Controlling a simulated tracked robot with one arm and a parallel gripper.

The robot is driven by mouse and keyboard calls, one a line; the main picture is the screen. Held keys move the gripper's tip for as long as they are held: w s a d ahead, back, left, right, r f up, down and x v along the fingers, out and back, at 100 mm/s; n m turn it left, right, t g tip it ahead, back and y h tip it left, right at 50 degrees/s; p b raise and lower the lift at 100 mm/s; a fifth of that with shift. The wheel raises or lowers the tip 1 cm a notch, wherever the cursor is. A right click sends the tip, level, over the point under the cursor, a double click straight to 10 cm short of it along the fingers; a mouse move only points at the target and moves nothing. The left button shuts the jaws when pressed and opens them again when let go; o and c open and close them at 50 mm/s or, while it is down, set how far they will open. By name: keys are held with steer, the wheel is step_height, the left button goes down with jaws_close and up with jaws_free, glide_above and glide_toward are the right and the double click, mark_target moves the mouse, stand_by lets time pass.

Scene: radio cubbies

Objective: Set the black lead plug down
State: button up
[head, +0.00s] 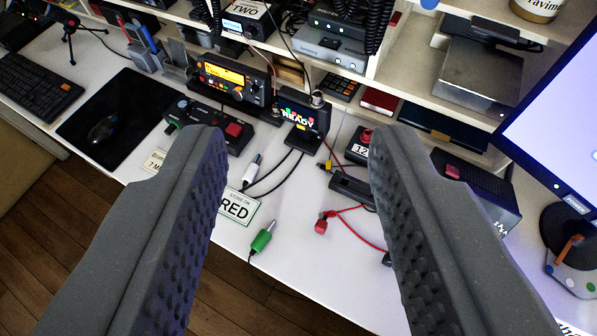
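My gripper (295,140) is open, with its two dark grey, studded fingers wide apart and nothing held between them. A small black plug-like end (387,259) shows beside the right finger, at the end of a red lead, and is partly hidden by that finger. I cannot tell for sure whether it is the black lead plug. A green plug (263,237), a red plug (321,226) and a white-and-black plug (252,170) lie on the white desk between the fingers. A "RED" label card (239,207) lies beside the left finger.
A radio with a yellow display (229,77), a "READY" display box (302,118) and a control box with a red button (235,130) stand behind. Shelves (440,100) rise at the back. A monitor (560,120) stands right. Bare desk (305,265) shows between the fingers.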

steer(key=s+a+r+n+t+y, duration=0.1)
steer(key=s+a+r+t, duration=0.1)
steer(key=s+r, duration=0.3)
step_height(320, 180, up, 5)
steer(key=shift+f, duration=0.2)
steer(key=shift+s, duration=0.1)
step_height(320, 180, up, 7)
steer(key=p, duration=0.7)
steer(key=shift+r+p, duration=0.2)
steer(key=shift+p, duration=0.1)
